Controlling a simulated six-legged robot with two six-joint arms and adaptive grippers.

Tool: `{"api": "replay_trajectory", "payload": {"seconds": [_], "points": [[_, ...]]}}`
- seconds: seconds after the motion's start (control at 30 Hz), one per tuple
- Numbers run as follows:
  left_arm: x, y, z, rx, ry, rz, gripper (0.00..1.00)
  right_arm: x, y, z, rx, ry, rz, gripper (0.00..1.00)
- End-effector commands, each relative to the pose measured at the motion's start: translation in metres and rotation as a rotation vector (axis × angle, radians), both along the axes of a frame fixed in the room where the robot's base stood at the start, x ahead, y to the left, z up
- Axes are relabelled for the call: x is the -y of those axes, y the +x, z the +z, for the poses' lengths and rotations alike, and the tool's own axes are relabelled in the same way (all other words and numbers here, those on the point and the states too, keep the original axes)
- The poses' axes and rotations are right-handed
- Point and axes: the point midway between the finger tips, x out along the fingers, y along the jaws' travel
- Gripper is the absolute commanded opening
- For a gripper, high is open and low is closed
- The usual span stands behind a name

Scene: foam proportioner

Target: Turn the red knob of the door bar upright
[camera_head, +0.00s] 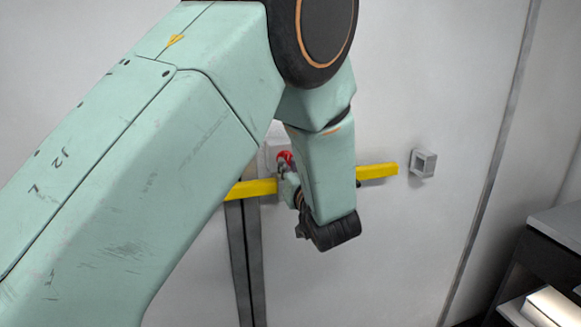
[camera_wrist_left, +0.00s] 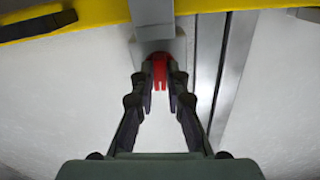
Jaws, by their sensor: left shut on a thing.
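The red knob (camera_head: 285,157) shows in the head view as a small red patch at the yellow door bar (camera_head: 377,171), partly hidden by my left arm. In the left wrist view the red knob (camera_wrist_left: 159,72) sits between my left fingers, below the yellow bar (camera_wrist_left: 95,14) at the top. My left gripper (camera_wrist_left: 159,84) is closed in around the knob, with a finger on each side. In the head view my left gripper (camera_head: 287,174) is mostly behind my own wrist. How far the knob is turned is hard to tell. My right gripper is not in view.
The yellow bar lies across pale door panels, over a dark vertical seam (camera_head: 246,260). A grey square bracket (camera_head: 423,163) stands out from the door to the right of the bar's end. A dark-sided bench (camera_head: 550,255) is at the lower right.

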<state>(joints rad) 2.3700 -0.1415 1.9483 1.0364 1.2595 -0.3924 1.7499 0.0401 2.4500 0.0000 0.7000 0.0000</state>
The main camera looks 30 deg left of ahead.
Motion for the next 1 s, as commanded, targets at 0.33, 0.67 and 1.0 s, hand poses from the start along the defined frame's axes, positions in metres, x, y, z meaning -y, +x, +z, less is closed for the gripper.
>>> {"api": "replay_trajectory", "payload": {"seconds": [0.33,0.67,1.0], "points": [[0.0009,0.0014,0.0009,0.085,-0.068,-0.004,0.0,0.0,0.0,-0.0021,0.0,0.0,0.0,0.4],[0.0011,0.0016,0.0012,0.086,-0.069,-0.004,0.21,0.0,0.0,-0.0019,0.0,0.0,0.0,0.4],[0.0011,0.0014,0.0004,0.083,-0.069,-0.004,0.36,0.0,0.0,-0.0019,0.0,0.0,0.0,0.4]]}}
